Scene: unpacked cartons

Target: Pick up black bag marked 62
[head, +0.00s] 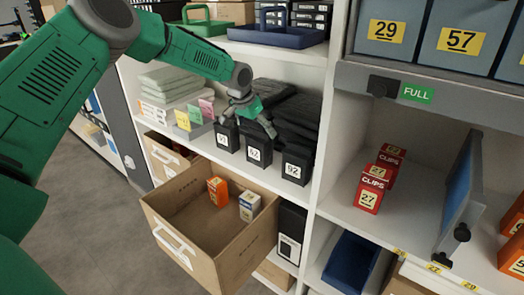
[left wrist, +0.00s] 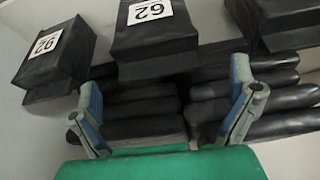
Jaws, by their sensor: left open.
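The black bag marked 62 (head: 258,154) is the middle one of three black bags at the front edge of the shelf. In the left wrist view, the bag marked 62 (left wrist: 155,35) is at the top centre, its white label upside down. My left gripper (head: 248,121) is open and empty, its fingers spread over the bags. In the left wrist view its two fingers stand apart in front of a dark stack, with the 62 bag beyond them. I cannot tell whether they touch anything. My right gripper is out of view.
The bag marked 92 (head: 296,168) stands close on the right, another black bag (head: 228,137) on the left. Black stacked packs (head: 291,108) lie behind. An open carton (head: 190,218) with small boxes sits below. A shelf upright (head: 330,110) bounds the right side.

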